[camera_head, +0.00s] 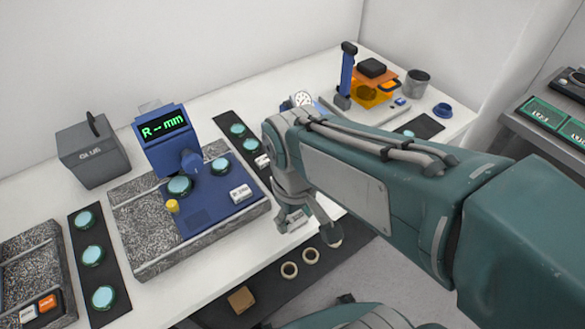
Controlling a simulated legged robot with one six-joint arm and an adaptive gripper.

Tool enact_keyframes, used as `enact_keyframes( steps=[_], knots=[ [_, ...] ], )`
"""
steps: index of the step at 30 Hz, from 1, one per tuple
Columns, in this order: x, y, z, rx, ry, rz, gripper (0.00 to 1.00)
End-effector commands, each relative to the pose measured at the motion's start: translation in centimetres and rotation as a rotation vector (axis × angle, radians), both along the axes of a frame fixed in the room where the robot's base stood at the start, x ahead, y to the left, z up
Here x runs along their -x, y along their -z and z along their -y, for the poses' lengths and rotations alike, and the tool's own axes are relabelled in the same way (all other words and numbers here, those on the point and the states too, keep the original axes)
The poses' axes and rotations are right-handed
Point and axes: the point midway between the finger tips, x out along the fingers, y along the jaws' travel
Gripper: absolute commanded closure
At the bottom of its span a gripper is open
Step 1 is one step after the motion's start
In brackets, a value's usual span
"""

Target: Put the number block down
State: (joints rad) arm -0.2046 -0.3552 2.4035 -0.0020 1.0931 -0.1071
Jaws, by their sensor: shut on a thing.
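My gripper (306,228) hangs low over the front edge of the white table, right of the granite plate. It is shut on a small pale block, the number block (293,223), which is mostly hidden by the fingers. Its markings cannot be read, and I cannot tell whether it touches the table. A similar white labelled block (240,193) lies on the blue base of the instrument. Another small white block (262,161) lies on the dark strip behind my gripper.
A blue instrument (165,150) with a green "R--mm" display stands on the granite plate (145,232). Dark strips (78,222) hold teal-topped discs. A grey GLUE box (92,160) stands at left. A lower dark shelf (270,300) holds rings and a brown block. My arm hides the table's right middle.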

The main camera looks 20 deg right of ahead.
Motion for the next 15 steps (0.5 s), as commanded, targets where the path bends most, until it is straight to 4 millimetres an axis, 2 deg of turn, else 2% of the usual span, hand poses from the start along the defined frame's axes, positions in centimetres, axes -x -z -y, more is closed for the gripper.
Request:
enact_keyframes(
  steps=[5, 15],
  knots=[
    [-1.3, 0.8, 0.2, 0.003, 0.001, -0.004, 0.67],
    [-6.8, 3.5, 2.8, -0.002, 0.001, -0.005, 0.67]
  ],
)
